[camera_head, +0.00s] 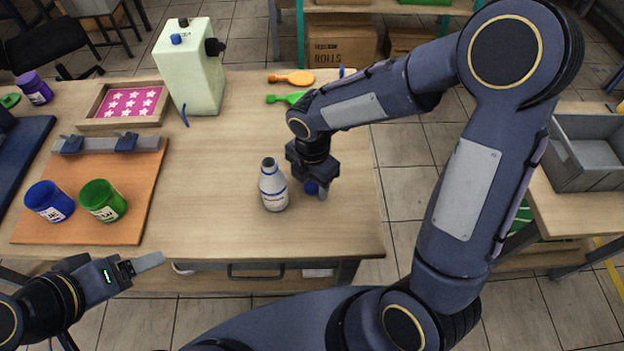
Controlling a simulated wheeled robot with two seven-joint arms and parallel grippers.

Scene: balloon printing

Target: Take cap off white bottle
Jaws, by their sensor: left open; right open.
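The white bottle (274,190) with blue bands stands upright on the wooden table, right of centre. My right gripper is open, pointing down close to the table and apart from the bottle. My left gripper (150,263) is open and empty in front of the table's front edge, at lower left.
A blue jar (49,201) and a green jar (103,201) stand on an orange board (85,232) at left. A pink star tray (125,103) and a pale green machine (192,75) are behind. Orange and green paddles lie at the back right. The table's middle is clear.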

